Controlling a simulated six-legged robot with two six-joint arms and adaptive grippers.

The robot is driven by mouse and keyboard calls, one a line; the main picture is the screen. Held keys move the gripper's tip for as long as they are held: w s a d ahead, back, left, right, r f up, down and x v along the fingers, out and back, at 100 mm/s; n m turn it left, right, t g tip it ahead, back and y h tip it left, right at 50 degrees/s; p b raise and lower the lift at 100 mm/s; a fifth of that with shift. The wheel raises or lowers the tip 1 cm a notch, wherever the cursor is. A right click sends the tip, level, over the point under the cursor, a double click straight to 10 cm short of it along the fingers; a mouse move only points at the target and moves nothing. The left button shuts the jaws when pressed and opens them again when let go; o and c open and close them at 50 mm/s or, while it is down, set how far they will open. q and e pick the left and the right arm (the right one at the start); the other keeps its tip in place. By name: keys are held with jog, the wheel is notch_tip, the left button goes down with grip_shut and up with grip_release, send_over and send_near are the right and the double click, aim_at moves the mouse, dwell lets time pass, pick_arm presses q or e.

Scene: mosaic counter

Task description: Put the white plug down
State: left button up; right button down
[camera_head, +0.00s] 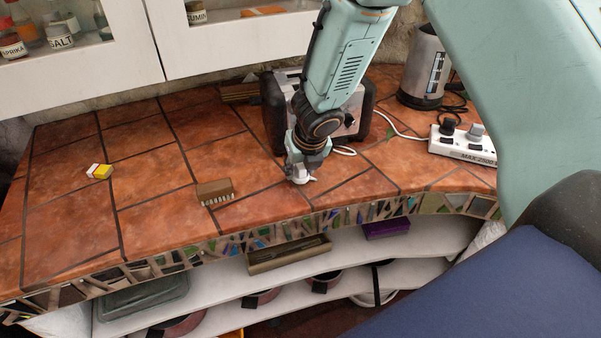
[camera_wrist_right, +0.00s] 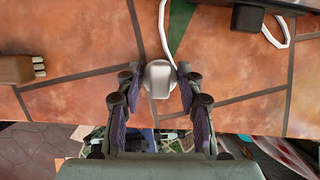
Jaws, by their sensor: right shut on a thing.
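The white plug (camera_wrist_right: 159,78) sits between the fingertips of my right gripper (camera_wrist_right: 158,82) in the right wrist view, with its white cord running up and away. In the head view my right gripper (camera_head: 302,170) is low over the tiled counter near its front edge, shut on the plug (camera_head: 300,179), which is mostly hidden by the fingers. The plug is at or just above the tile; I cannot tell whether it touches. My left gripper is not in view.
A brush (camera_head: 215,192) lies left of the gripper, also in the wrist view (camera_wrist_right: 18,69). A toaster (camera_head: 275,115) stands behind. A power strip (camera_head: 463,146) and kettle (camera_head: 423,68) are right. A yellow-white block (camera_head: 100,171) lies far left. Tiles between block and brush are clear.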

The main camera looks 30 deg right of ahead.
aim_at(301, 166)
jog(key=shift+r, duration=0.1)
notch_tip(301, 166, up, 8)
jog(key=p, duration=0.7)
jog(key=shift+f, duration=0.25)
notch_tip(301, 166, up, 2)
jog(key=shift+w+r+p, duration=0.1)
jog(key=shift+p, duration=0.95)
jog(key=shift+r, duration=0.1)
